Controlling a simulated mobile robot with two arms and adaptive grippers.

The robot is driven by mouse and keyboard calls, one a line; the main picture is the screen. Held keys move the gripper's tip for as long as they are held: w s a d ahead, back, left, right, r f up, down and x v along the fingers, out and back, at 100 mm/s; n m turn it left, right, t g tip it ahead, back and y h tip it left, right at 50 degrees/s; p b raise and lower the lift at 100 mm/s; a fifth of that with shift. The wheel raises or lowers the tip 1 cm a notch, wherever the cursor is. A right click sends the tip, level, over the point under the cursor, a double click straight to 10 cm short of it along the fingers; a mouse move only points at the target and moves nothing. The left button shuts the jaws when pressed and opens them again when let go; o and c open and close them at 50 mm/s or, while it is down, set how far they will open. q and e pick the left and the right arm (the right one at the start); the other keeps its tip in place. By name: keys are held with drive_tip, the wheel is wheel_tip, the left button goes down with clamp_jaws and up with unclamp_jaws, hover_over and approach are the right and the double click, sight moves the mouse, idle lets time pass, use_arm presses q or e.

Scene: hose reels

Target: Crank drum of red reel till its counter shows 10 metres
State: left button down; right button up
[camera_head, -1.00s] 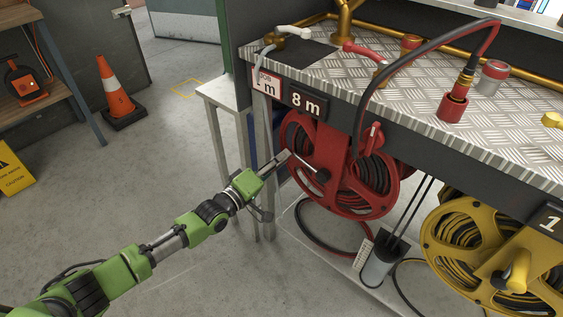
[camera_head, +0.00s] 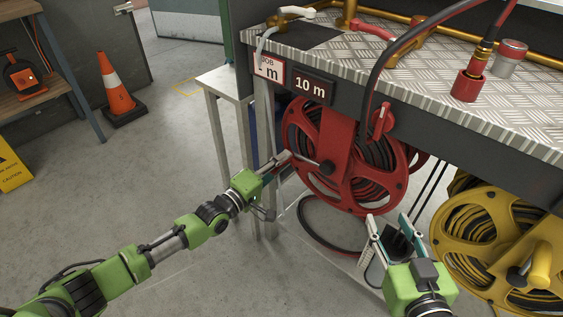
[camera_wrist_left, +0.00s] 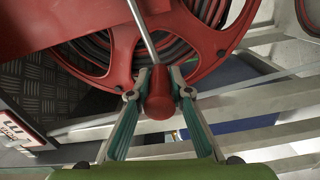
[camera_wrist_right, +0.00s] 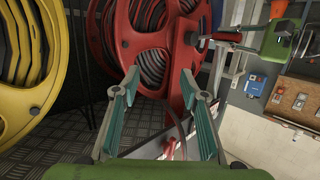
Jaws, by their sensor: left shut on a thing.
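The red reel (camera_head: 345,155) hangs under the bench's front edge, its drum wound with dark hose. The counter (camera_head: 311,88) above it reads 10 m. My left gripper (camera_head: 282,160) is at the reel's left side, shut on the red crank knob (camera_wrist_left: 158,95); the thin crank rod runs up from the knob in the left wrist view. My right gripper (camera_head: 394,226) is open and empty below and in front of the red reel. In the right wrist view the red reel (camera_wrist_right: 130,40) is beyond its open fingers. A red lever (camera_head: 381,118) is on the reel's upper right.
A yellow reel (camera_head: 470,230) hangs to the right, close to my right gripper. A white side table (camera_head: 225,78) is left of the bench. A traffic cone (camera_head: 116,88) stands on open floor.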

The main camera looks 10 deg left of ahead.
use_arm(q)
drive_tip(key=shift+s+d+f, duration=0.1)
drive_tip(key=shift+f, duration=0.3)
use_arm(e)
drive_tip(key=shift+w+a+r+t, duration=0.15)
drive_tip(key=shift+r+t, duration=0.15)
drive_tip(key=shift+r, duration=0.15)
use_arm(q)
drive_tip(key=c, duration=2)
unclamp_jaws()
drive_tip(key=shift+c, duration=0.2)
drive_tip(key=shift+o, duration=1)
drive_tip(key=shift+r, duration=0.15)
drive_tip(key=v, duration=1.2)
